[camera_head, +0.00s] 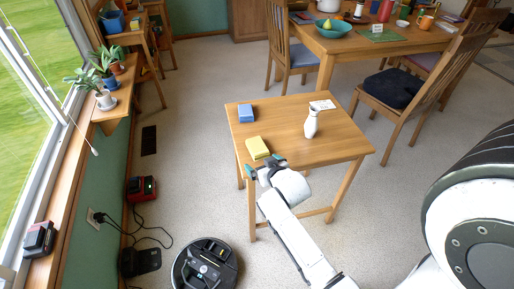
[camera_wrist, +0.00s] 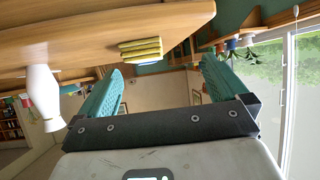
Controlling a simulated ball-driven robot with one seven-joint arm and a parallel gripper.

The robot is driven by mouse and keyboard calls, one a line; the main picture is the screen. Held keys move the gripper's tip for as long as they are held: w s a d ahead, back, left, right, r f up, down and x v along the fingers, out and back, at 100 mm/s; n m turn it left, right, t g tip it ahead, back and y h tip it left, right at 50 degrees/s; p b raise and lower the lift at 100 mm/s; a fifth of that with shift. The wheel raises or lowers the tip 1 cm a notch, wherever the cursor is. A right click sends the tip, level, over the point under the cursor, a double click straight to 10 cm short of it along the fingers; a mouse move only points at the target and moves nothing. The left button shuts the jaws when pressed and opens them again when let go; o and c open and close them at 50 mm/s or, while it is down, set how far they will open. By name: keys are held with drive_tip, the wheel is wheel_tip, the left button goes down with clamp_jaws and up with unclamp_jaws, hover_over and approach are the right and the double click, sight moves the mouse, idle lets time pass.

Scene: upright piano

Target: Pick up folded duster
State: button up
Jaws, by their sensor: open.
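The folded duster (camera_head: 257,148) is a yellow, flat, layered block lying on the small wooden table (camera_head: 310,155) near its front left edge. In the wrist view, which is upside down, the duster (camera_wrist: 141,50) shows its stacked yellow layers beyond the left finger. My gripper (camera_head: 263,166) is at the table's front left edge, just on the near side of the duster and apart from it. In the wrist view my gripper (camera_wrist: 163,68) has its two teal fingers spread wide with nothing between them.
A blue block (camera_head: 246,113) lies behind the duster. A robot vacuum (camera_head: 205,266) and a red device (camera_head: 141,188) are on the floor at left. The table's right front is clear.

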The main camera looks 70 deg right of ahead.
sight(258, 146)
drive_tip(key=d, duration=0.2)
drive_tip(key=d+r+h, duration=0.1)
drive_tip(key=shift+s+m, duration=0.25)
drive_tip(key=shift+m, duration=0.05)
drive_tip(key=shift+w+d+t, duration=0.2)
drive_tip(key=shift+d+t, duration=0.1)
drive_tip(key=shift+f+b+x, duration=0.2)
drive_tip(key=shift+b+x, duration=0.4)
drive_tip(key=shift+x, duration=4.5)
drive_tip(key=shift+s, duration=0.1)
drive_tip(key=shift+c, duration=0.4)
drive_tip(key=c, duration=1)
drive_tip(key=shift+r, duration=0.1)
